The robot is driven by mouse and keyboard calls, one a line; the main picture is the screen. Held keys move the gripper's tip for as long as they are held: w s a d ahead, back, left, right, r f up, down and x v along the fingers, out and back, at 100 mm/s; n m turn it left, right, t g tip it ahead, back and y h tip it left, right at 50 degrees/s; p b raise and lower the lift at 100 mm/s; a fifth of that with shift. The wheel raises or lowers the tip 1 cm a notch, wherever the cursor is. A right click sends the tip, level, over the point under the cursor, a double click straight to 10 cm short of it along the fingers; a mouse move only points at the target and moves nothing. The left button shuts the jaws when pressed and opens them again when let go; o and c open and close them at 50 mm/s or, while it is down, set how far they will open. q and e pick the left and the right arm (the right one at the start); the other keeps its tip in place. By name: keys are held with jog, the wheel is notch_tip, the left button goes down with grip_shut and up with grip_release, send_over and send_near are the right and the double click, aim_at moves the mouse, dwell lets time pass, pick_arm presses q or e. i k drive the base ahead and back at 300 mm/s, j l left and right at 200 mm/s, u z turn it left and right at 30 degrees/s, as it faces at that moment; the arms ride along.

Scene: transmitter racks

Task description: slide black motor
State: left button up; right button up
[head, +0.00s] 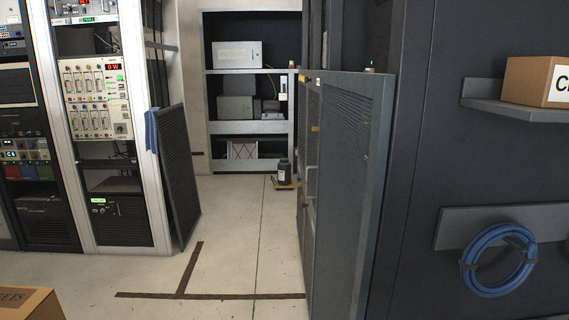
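A black motor (285,172), small and upright, appears to stand on a low brown base (285,185) on the floor at the far end of the aisle, in the middle of the head view. It is just left of the open grey cabinet door (345,190), close to the door's edge in the picture. Neither of my grippers shows in this view.
Racks (100,120) line the left, with a dark mesh panel (178,175) leaning there. Shelves (253,128) stand at the back. A blue cable coil (498,260) and a cardboard box (538,82) are at right; another box (28,303) is bottom left. The aisle floor is clear.

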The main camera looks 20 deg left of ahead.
aim_at(283, 180)
jog(key=i+j+u, duration=0.35)
jog(key=i+j, duration=0.3)
jog(key=j, duration=0.3)
jog(key=i+j+u, duration=0.4)
jog(key=i+j, duration=0.55)
jog(key=i, duration=1.05)
jog(key=i+j+u, duration=0.15)
jog(key=i, duration=2.3)
jog(key=i+z, duration=0.1)
jog(key=i, duration=1.15)
